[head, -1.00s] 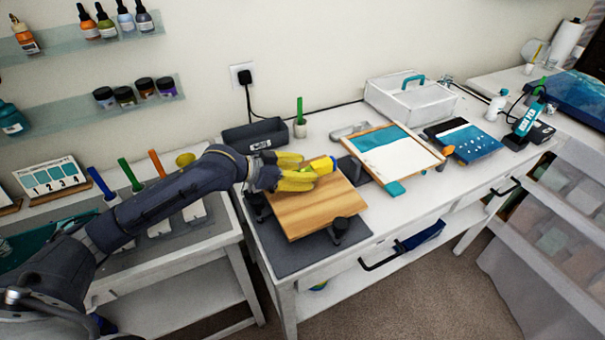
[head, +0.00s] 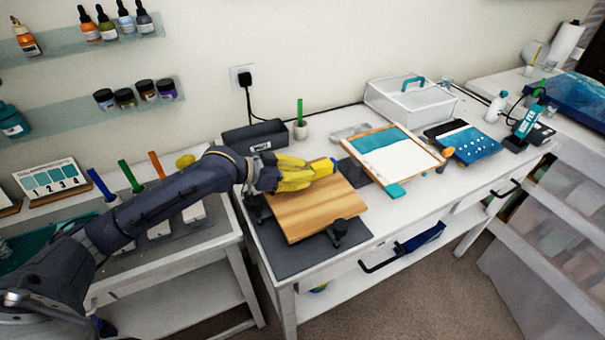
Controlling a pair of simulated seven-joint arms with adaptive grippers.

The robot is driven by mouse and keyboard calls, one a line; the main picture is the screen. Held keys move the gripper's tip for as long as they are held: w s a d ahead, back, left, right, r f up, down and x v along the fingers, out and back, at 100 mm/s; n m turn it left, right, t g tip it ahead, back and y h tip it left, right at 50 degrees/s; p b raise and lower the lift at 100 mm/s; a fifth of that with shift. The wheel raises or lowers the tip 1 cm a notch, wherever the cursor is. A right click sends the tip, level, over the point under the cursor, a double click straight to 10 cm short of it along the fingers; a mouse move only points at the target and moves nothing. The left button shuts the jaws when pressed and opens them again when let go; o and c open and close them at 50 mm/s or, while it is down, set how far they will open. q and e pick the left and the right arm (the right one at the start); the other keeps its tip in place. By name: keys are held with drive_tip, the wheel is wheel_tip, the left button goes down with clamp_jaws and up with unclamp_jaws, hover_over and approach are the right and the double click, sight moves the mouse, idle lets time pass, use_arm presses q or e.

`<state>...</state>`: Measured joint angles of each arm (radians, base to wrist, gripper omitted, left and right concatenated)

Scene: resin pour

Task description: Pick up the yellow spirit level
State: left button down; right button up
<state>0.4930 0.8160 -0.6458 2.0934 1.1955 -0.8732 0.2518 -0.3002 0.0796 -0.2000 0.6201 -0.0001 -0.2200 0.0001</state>
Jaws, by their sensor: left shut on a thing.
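The yellow spirit level (head: 323,167) is at the far edge of the wooden board (head: 313,208), between the yellow fingers of my left gripper (head: 308,174). The left gripper is shut on it. Most of the level is hidden by the fingers; its yellow end with a blue tip shows to the right. I cannot tell whether the level touches the board. My right gripper is not in view.
The board rests on dark knob-topped supports (head: 340,229) over a grey mat (head: 284,258). A dark bin (head: 254,137) and a green-handled tool (head: 300,118) stand behind. A framed teal-and-white panel (head: 394,153) lies to the right.

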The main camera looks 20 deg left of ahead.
sight(302, 170)
use_arm(q)
wheel_tip(302, 170, up, 19)
drive_tip(key=w+a+f+n+t+y, duration=0.1)
drive_tip(key=w+a+n+t+y, duration=0.35)
drive_tip(key=a+n+y, duration=0.4)
drive_tip(key=shift+n+y, duration=0.55)
drive_tip(key=shift+w+d+f, duration=0.1)
drive_tip(key=shift+d+f, duration=0.25)
drive_tip(key=shift+d, duration=0.4)
drive_tip(key=shift+s+d+f, duration=0.1)
drive_tip(key=shift+d+f, duration=0.2)
drive_tip(key=shift+d, duration=0.4)
drive_tip(key=shift+w+d+f, duration=0.1)
drive_tip(key=shift+d+f, duration=0.25)
drive_tip(key=shift+d, duration=0.4)
